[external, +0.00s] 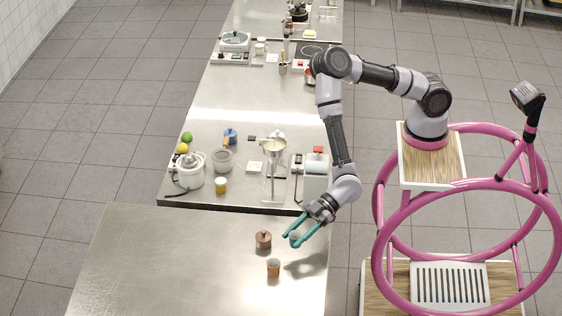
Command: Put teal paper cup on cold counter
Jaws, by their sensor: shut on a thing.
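My gripper (292,238) has teal fingers and hangs over the right part of the near steel counter (150,255), pointing down and left. It is shut on a small teal thing, which I take for the teal paper cup (295,238). The cup is hard to tell apart from the fingers, and much of it is hidden. It is held above the counter top. The view does not show which counter is the cold one.
A brown lidded pot (263,240) and an orange-brown cup (273,268) stand on the near counter close to my gripper. Its left half is clear. The counter behind holds a kettle-like appliance (189,174), a yellow jar (221,185) and a funnel stand (270,150).

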